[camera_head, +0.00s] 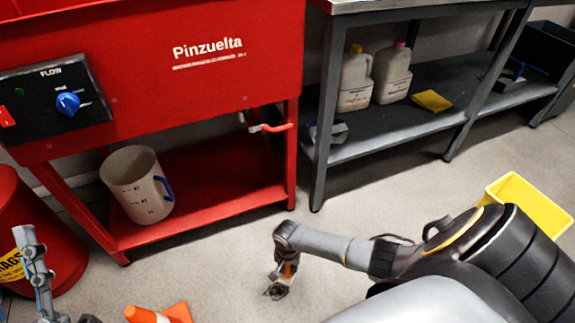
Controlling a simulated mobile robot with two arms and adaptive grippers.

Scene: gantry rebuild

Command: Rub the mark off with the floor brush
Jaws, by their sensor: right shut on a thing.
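My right gripper (281,272) reaches down to the floor at the lower middle, at the end of my arm coming in from the right. It is shut on the floor brush (288,269), of which only a small orange part shows clearly between the fingers. Just below it is a small dark patch (275,293) at floor level; I cannot tell whether this is the mark, the bristles or both. My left gripper (32,250) shows in part at the lower left edge, away from the brush; its opening cannot be made out.
A red parts washer (250,60) stands behind, with a measuring jug (135,185) on its lower shelf. A red rag bin (55,245) and a fallen orange cone (178,312) are at lower left. A yellow bucket (540,205) is at right. The floor around my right gripper is clear.

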